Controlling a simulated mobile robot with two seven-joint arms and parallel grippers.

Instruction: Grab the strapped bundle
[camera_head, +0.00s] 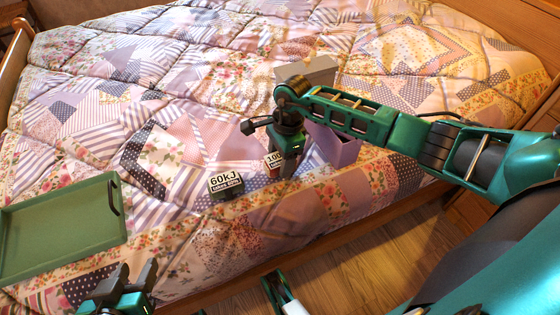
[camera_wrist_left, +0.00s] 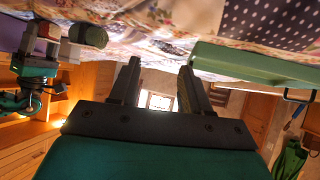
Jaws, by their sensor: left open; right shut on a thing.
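I cannot tell which thing is the strapped bundle. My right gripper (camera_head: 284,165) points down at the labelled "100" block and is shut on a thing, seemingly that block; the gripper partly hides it. My left gripper (camera_head: 135,273) is open and empty at the bottom left, apart from both blocks. In the left wrist view, its fingers (camera_wrist_left: 160,85) are spread with nothing between them.
A green tray (camera_head: 62,232) lies on the quilt at the left; it also shows in the left wrist view (camera_wrist_left: 240,62). A purple container (camera_head: 335,148) and a grey box (camera_head: 308,71) stand near my right arm.

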